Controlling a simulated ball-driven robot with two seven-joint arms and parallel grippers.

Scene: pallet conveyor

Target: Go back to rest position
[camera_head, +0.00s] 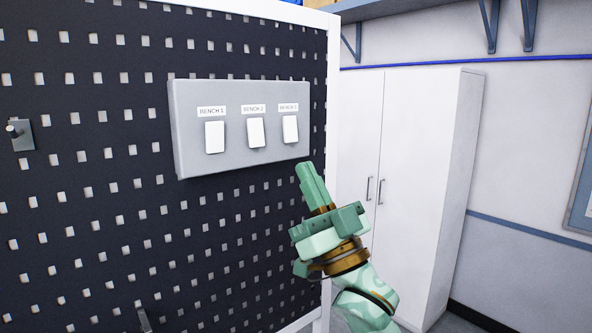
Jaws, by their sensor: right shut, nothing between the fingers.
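My right gripper (304,168) comes in from the lower right, its green fingers pointing up and slightly left. It is shut and empty. Its fingertips are in front of the lower right corner of a grey switch panel (184,130); I cannot tell whether they touch it. The panel has three white rocker switches, labelled bench 1 (214,137), bench 2 (256,132) and bench 3 (290,129) from left to right. My left gripper is not in view.
The panel is mounted on a dark pegboard (90,220) with a white frame edge (332,60). A small metal hook (20,134) is on its left. A white two-door cabinet (420,160) stands behind at the right, below a shelf with blue brackets (490,25).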

